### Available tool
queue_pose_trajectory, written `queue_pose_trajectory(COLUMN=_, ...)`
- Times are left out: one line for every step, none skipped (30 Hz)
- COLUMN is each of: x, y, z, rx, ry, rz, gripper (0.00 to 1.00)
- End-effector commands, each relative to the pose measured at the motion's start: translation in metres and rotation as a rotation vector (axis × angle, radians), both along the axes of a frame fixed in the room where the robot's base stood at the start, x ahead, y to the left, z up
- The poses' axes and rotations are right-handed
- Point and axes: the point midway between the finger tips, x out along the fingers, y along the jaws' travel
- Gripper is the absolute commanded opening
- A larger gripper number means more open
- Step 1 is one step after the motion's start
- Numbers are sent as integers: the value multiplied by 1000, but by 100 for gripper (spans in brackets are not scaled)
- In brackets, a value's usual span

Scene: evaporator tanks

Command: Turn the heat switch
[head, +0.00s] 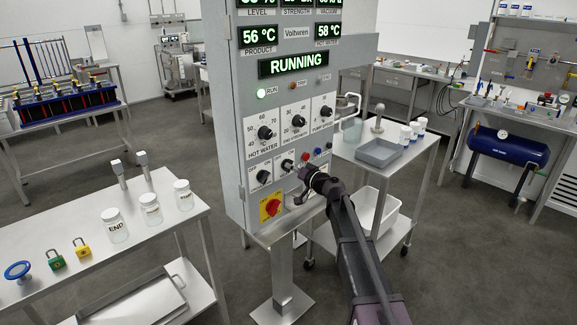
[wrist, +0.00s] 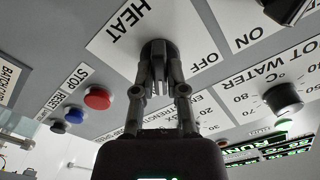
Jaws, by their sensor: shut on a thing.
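The heat switch (wrist: 157,49) is a black rotary knob on a white label plate marked HEAT and OFF, in the upper middle of the wrist view. My gripper (wrist: 158,72) is shut on this knob, with one finger on each side of it. In the head view, my gripper (head: 299,189) reaches the lower right part of the grey control panel (head: 230,130).
Red (wrist: 97,98), blue and black push buttons sit close to the gripper. The display reads RUNNING. A steel table with labelled jars (head: 114,225) stands at left.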

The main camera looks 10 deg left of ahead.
Motion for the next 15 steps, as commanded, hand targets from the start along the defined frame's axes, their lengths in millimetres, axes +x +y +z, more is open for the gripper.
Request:
queue_pose_trajectory(x=0, y=0, z=0, rx=10, ry=12, rz=1, gripper=0)
queue_pose_trajectory(x=0, y=0, z=0, rx=14, ry=17, rz=1, gripper=0)
queue_pose_trajectory(x=0, y=0, z=0, rx=17, ry=21, rz=1, gripper=0)
queue_pose_trajectory(x=0, y=0, z=0, rx=18, ry=23, rz=1, gripper=0)
queue_pose_trajectory(x=0, y=0, z=0, rx=18, ry=23, rz=1, gripper=0)
queue_pose_trajectory(x=0, y=0, z=0, rx=18, ry=22, rz=1, gripper=0)
queue_pose_trajectory(x=0, y=0, z=0, rx=18, ry=22, rz=1, gripper=0)
queue_pose_trajectory(x=0, y=0, z=0, rx=18, ry=22, rz=1, gripper=0)
queue_pose_trajectory(x=0, y=0, z=0, rx=18, ry=22, rz=1, gripper=0)
queue_pose_trajectory(x=0, y=0, z=0, rx=18, ry=22, rz=1, gripper=0)
queue_pose_trajectory(x=0, y=0, z=0, rx=18, ry=23, rz=1, gripper=0)
queue_pose_trajectory(x=0, y=0, z=0, rx=22, ry=27, rz=1, gripper=0)
queue_pose_trajectory(x=0, y=0, z=0, rx=26, ry=32, rz=1, gripper=0)
queue_pose_trajectory(x=0, y=0, z=0, rx=31, ry=39, rz=1, gripper=0)
queue_pose_trajectory(x=0, y=0, z=0, rx=42, ry=52, rz=1, gripper=0)
